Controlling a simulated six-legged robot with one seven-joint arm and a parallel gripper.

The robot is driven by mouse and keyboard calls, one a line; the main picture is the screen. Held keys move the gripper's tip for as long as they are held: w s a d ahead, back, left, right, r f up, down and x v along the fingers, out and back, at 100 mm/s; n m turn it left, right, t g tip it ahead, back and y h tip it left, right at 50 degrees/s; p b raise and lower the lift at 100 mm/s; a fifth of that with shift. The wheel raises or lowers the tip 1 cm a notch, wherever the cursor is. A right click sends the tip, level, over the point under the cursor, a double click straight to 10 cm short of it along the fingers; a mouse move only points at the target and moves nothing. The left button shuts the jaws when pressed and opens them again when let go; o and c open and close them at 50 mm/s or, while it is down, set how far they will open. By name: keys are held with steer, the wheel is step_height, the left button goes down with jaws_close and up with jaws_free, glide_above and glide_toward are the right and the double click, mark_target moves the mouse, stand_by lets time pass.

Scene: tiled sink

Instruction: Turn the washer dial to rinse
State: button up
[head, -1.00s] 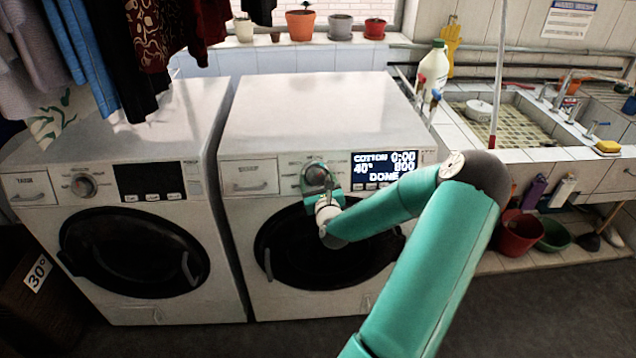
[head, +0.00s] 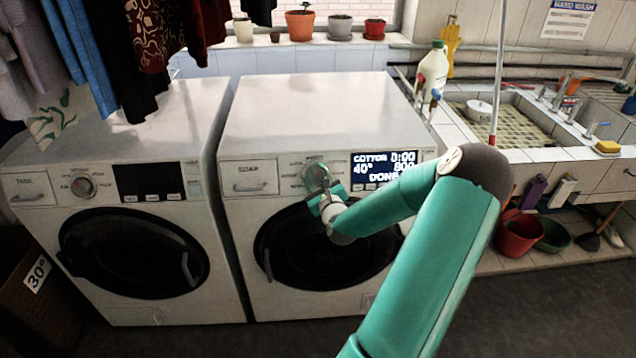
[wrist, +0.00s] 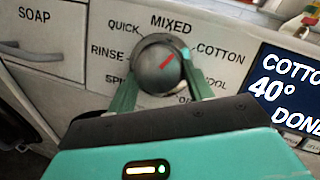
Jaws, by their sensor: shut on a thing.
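The washer dial (wrist: 160,66) is a round grey knob on the right-hand washer's panel. It shows in the head view (head: 316,174), partly covered by my gripper (head: 320,184). In the wrist view my gripper (wrist: 161,62) has one green finger on each side of the dial and is shut on it. The dial's red mark points up and right, between the MIXED and COTTON labels. The RINSE label (wrist: 107,52) is left of the dial, below QUICK. The lower labels are partly hidden by the fingers. The display (head: 383,166) reads cotton, 40° and done.
The soap drawer (head: 249,178) is left of the dial. A second washer (head: 130,220) stands close on the left, with clothes (head: 100,50) hanging above it. A tiled sink (head: 525,115) and a bottle (head: 433,68) are on the right. The washer top (head: 315,110) is clear.

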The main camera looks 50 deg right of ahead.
steer(key=n+y, duration=0.1)
steer(key=n, duration=0.1)
steer(key=n+y, duration=0.1)
steer(key=n, duration=0.4)
steer(key=shift+s+d+r+y, duration=0.15)
steer(key=shift+d+r+y, duration=0.1)
steer(key=shift+y, duration=0.15)
steer(key=n+g+y, duration=0.1)
steer(key=n, duration=0.3)
steer(key=shift+r, duration=0.2)
steer(key=n, duration=0.1)
steer(key=n+g, duration=0.1)
steer(key=n, duration=0.1)
steer(key=shift+d+r+n+y, duration=0.1)
steer(key=shift+r+n+y, duration=0.1)
steer(key=shift+n+y, duration=0.1)
steer(key=n, duration=0.1)
steer(key=n+g, duration=0.1)
steer(key=n, duration=0.1)
steer(key=n+g, duration=0.1)
steer(key=shift+w+r+n, duration=0.25)
steer(key=shift+n, duration=0.05)
steer(key=shift+w+r+n+g, duration=0.15)
steer(key=shift+n+g, duration=0.85)
steer(key=shift+n, duration=0.8)
steer(key=o, duration=1)
steer(key=shift+c, duration=0.2)
